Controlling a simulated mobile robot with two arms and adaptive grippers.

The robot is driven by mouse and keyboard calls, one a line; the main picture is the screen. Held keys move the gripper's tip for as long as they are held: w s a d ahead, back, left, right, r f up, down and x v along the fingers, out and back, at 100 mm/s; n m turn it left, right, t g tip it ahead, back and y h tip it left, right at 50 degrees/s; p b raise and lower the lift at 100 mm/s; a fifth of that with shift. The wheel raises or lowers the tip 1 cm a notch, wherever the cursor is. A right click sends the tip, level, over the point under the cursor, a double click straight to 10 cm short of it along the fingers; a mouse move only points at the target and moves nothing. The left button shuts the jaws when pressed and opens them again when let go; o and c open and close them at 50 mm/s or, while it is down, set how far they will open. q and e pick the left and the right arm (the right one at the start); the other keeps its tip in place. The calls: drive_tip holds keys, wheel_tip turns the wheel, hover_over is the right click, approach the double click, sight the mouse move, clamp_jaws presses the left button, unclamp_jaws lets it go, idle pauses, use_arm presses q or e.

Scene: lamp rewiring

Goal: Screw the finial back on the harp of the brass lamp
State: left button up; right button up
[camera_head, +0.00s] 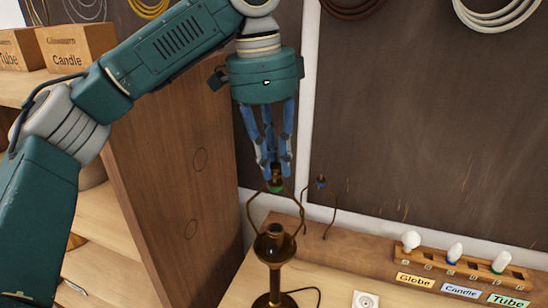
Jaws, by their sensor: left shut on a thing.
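The brass lamp (274,249) stands on the bench at the lower middle, with its dark base cut by the bottom edge of the picture. Its thin harp (250,208) rises in a loop around the socket (275,231). A small green piece (276,188) shows at the top of the harp, just under my fingertips. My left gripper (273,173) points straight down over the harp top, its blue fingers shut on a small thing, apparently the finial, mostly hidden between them. I cannot tell whether it is seated on the harp. My right gripper is out of view.
A thin bent stand with a blue top (321,182) is close right of the harp. A wooden rack (455,262) holds several bulbs behind labels. A white socket plate (366,300) lies on the bench. A wooden cabinet side (175,170) and shelves with boxes (78,45) are left.

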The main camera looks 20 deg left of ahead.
use_arm(q)
drive_tip(key=shift+s+a+r+p, duration=0.1)
drive_tip(key=shift+s+r+p, duration=0.05)
drive_tip(key=shift+s+p, duration=0.15)
drive_tip(key=shift+w, duration=0.1)
drive_tip(key=shift+f, duration=0.25)
idle(0.4)
drive_tip(key=o, duration=0.3)
clamp_jaws()
drive_tip(key=m, duration=0.4)
drive_tip(key=shift+m+g, duration=0.3)
drive_tip(key=m, duration=0.3)
drive_tip(key=shift+w+m, duration=0.1)
drive_tip(key=shift+m, duration=0.2)
